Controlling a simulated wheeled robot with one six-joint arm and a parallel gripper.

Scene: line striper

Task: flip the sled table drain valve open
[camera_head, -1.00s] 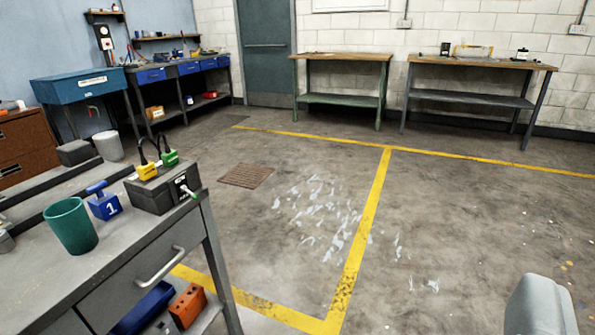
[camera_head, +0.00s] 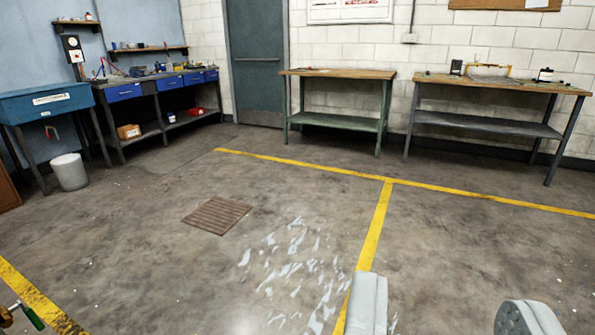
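A blue table-like tank (camera_head: 45,103) with a white label stands at the left wall. A small red-handled fitting (camera_head: 50,132), which looks like the drain valve, hangs under it. It is too small to tell whether it is open or shut. A pale bucket (camera_head: 69,171) stands on the floor, a little right of and below the fitting. My gripper (camera_head: 447,310) shows as two grey fingers at the lower right, wide apart with only floor between them. It is far from the tank, across the floor.
A dark bench with blue drawers (camera_head: 124,92) stands right of the tank. A green-framed bench (camera_head: 336,119) and another wooden-topped bench (camera_head: 488,128) line the back wall. A floor grate (camera_head: 217,214) lies ahead. A green-handled item (camera_head: 29,315) shows at the lower left.

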